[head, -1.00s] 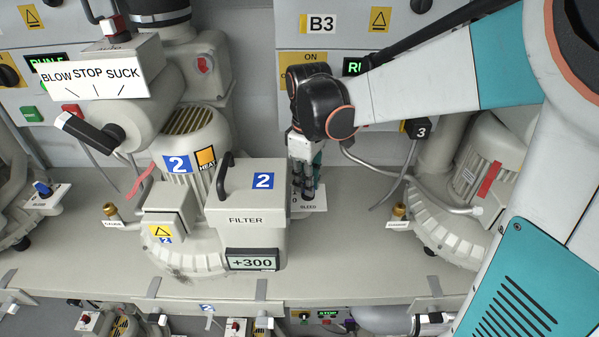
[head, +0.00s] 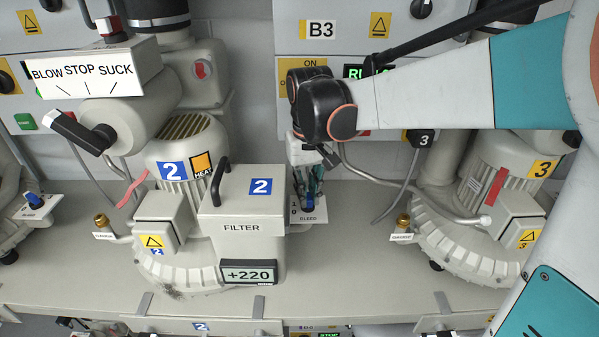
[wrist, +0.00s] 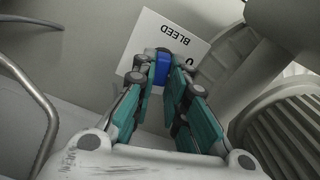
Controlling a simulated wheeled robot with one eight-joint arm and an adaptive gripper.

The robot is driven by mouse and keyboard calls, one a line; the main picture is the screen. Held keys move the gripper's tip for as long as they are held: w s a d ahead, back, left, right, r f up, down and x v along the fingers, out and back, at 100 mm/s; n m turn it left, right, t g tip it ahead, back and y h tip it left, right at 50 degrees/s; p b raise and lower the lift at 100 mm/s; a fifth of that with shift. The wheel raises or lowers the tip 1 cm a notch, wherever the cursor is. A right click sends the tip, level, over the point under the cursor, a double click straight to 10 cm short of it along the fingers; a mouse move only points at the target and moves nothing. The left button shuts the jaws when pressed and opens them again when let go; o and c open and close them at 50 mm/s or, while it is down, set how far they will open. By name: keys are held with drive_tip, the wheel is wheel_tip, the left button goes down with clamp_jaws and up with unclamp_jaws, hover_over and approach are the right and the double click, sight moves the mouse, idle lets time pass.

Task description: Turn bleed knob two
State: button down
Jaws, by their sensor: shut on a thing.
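Bleed knob two is a small blue knob (wrist: 162,68) on a white plate marked BLEED (wrist: 185,38), beside blower 2. My gripper (wrist: 163,82) is shut on the knob from above in the wrist view. In the head view my gripper (head: 309,200) points down at the bleed plate (head: 316,212), just right of the filter box, and hides most of the knob. The filter box (head: 240,200) is labelled 2, and its display (head: 250,272) reads +220.
Blower 2 (head: 190,150) and the filter box handle (head: 219,180) stand close to the left of my gripper. A grey hose (head: 375,178) and blower 3 (head: 490,190) are to the right. The control panel (head: 355,25) stands behind.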

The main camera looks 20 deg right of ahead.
drive_tip(key=shift+m, duration=0.6)
drive_tip(key=c, duration=1.6)
unclamp_jaws()
wheel_tip(320, 180, up, 12)
drive_tip(key=shift+s, duration=0.15)
